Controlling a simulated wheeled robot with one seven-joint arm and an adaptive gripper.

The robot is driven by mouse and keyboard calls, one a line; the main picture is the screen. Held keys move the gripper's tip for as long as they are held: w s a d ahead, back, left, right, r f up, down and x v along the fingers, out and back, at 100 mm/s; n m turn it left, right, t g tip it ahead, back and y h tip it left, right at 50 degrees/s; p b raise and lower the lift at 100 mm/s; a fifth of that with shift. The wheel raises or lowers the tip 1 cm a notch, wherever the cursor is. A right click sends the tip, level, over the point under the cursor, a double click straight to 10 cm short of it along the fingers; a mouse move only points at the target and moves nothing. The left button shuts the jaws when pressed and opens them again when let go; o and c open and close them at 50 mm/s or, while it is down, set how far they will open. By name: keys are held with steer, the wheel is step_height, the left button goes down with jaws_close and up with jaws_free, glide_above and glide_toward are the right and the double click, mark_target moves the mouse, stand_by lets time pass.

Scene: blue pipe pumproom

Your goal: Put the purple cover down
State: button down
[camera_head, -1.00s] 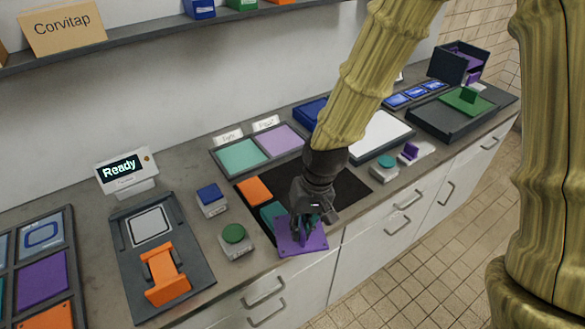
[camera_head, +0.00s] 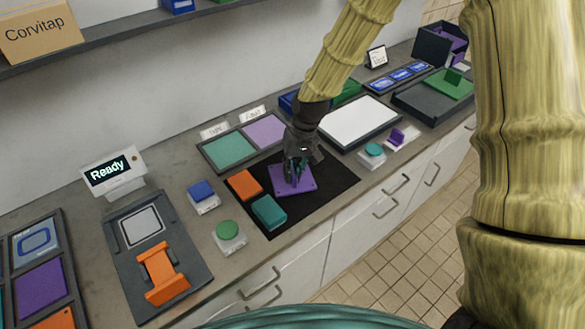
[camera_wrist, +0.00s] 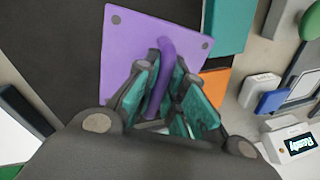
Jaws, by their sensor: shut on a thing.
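The purple cover (camera_head: 294,181) is a flat square plate with a raised loop handle. My gripper (camera_head: 297,170) is shut on its handle, over the black mat (camera_head: 331,184). The cover lies level on or just above the mat; I cannot tell whether it touches. In the wrist view the purple cover (camera_wrist: 128,48) shows two dark corner dots, and the teal fingers of my gripper (camera_wrist: 165,95) close around the curved handle. Part of the cover is hidden behind the fingers.
A teal block (camera_head: 268,212) and an orange block (camera_head: 244,185) sit on the mat's left side, close to the cover. A two-part tray (camera_head: 229,150) lies behind. A white-topped tray (camera_head: 358,121) stands to the right. The mat's right part is clear.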

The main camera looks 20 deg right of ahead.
steer(key=w, duration=0.2)
steer(key=d, duration=0.1)
steer(key=shift+w+f+p, duration=0.3)
steer(key=shift+w, duration=0.1)
steer(key=shift+s+f+p, duration=0.15)
steer(key=shift+f+p, duration=0.15)
steer(key=shift+f, duration=0.05)
steer(key=shift+f+p, duration=0.55)
steer(key=shift+f, duration=0.8)
steer(key=shift+f, duration=0.1)
steer(key=c, duration=1.5)
jaws_free()
steer(key=shift+r, duration=0.2)
